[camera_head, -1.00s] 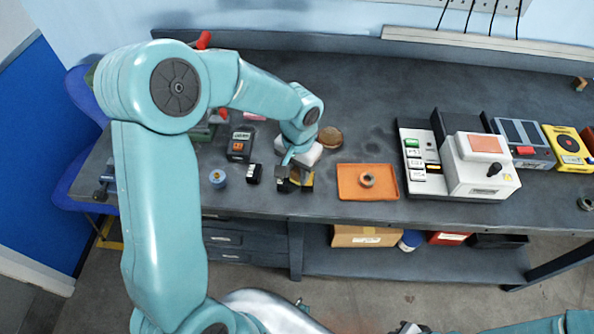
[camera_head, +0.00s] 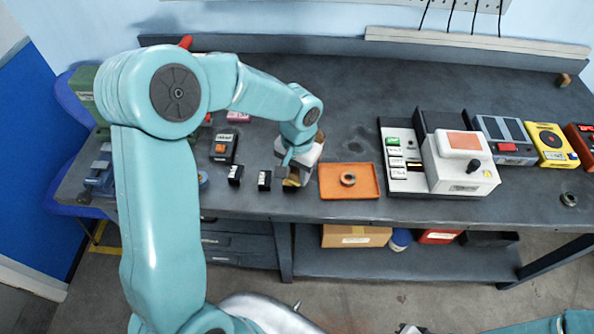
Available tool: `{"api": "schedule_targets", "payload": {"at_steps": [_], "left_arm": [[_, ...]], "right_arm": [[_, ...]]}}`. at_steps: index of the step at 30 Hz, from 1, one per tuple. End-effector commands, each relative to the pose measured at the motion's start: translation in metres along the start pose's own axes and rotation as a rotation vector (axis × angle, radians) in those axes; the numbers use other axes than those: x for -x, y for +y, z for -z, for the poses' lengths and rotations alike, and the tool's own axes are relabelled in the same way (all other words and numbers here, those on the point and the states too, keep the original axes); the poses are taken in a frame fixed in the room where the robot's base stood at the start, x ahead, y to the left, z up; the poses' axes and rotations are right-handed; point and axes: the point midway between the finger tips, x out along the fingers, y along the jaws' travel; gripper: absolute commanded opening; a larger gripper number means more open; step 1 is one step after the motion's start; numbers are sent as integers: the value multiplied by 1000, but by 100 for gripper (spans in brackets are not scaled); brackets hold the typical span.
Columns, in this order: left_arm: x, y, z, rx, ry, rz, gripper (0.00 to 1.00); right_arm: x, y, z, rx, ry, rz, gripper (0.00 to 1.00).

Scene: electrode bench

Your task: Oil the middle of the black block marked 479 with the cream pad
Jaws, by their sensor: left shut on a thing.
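Two small black blocks with pale labels, a left one (camera_head: 235,174) and a right one (camera_head: 264,180), stand near the bench's front edge. Their markings are too small to read, so I cannot tell which is 479. My left gripper (camera_head: 283,171) is just right of and above the right block, apart from it. It is shut on a small dark-looking thing, partly hidden by the wrist. A yellow-and-black item (camera_head: 292,184) sits just below and right of the gripper. I cannot make out the cream pad. Only a teal part of my right arm shows at bottom right.
A dark device with an orange button (camera_head: 222,148) stands behind the blocks. A white machine (camera_head: 452,177) is farther right. The bench between and behind these is mostly clear.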

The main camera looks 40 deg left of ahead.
Motion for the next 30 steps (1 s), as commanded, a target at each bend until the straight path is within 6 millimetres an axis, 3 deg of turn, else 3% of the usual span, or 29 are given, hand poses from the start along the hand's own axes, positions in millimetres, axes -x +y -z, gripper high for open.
{"api": "schedule_targets", "payload": {"at_steps": [1,21,30], "left_arm": [[17,0,1,1,8,-1,9],[70,-1,1,-1,4,-1,9],[77,0,2,-1,4,-1,9]], "right_arm": [[5,-2,0,0,0,0,0],[42,-15,-1,0,0,0,0],[45,-16,-1,0,0,0,0]]}}
